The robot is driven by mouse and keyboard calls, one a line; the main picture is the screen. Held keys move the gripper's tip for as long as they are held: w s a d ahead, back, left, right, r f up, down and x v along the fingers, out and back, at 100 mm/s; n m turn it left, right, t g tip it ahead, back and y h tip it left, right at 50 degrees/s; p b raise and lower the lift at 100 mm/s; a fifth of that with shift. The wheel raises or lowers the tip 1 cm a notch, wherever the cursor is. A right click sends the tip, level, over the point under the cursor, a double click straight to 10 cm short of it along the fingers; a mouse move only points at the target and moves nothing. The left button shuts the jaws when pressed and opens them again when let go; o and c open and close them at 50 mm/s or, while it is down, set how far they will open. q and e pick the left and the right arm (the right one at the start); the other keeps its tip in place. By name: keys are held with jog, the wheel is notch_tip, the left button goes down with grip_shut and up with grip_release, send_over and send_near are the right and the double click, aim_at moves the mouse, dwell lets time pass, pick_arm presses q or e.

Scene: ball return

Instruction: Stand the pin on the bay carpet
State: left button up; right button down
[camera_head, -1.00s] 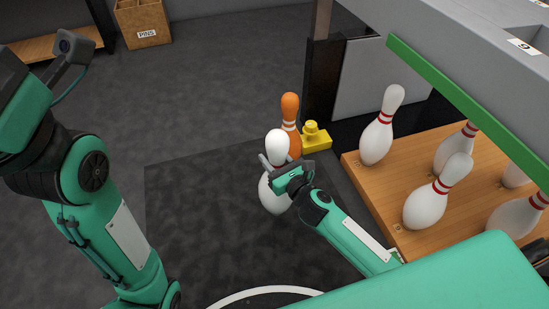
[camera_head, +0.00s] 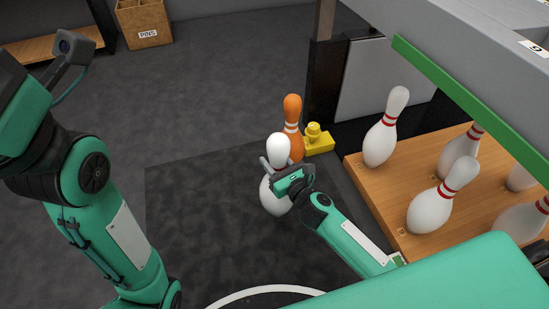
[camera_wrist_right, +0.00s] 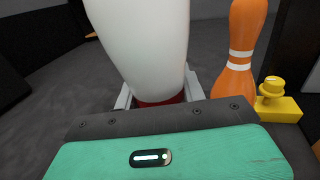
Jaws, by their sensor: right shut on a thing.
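A white pin (camera_head: 278,150) with a red band is upright in the head view, in the grip of my right gripper (camera_head: 270,170). The jaws are shut around its neck at the red band. In the right wrist view the pin's white head (camera_wrist_right: 145,45) rises large above the jaws (camera_wrist_right: 158,97). Its lower body is over the far right part of the dark bay carpet (camera_head: 190,225). I cannot tell whether its base touches the carpet. My left arm shows at the left, but its gripper is outside the view.
An orange pin (camera_head: 292,125) stands just behind the held pin, beside a yellow block with a knob (camera_head: 318,140). Several white pins (camera_head: 381,135) stand on a wooden deck (camera_head: 375,200) at right, under a green-edged grey beam (camera_head: 480,100). Open grey floor lies behind and left.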

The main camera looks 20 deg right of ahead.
jog(key=shift+f+b, duration=0.45)
jog(key=shift+f, duration=0.2)
jog(key=shift+f+b, duration=0.55)
jog(key=shift+f, duration=0.5)
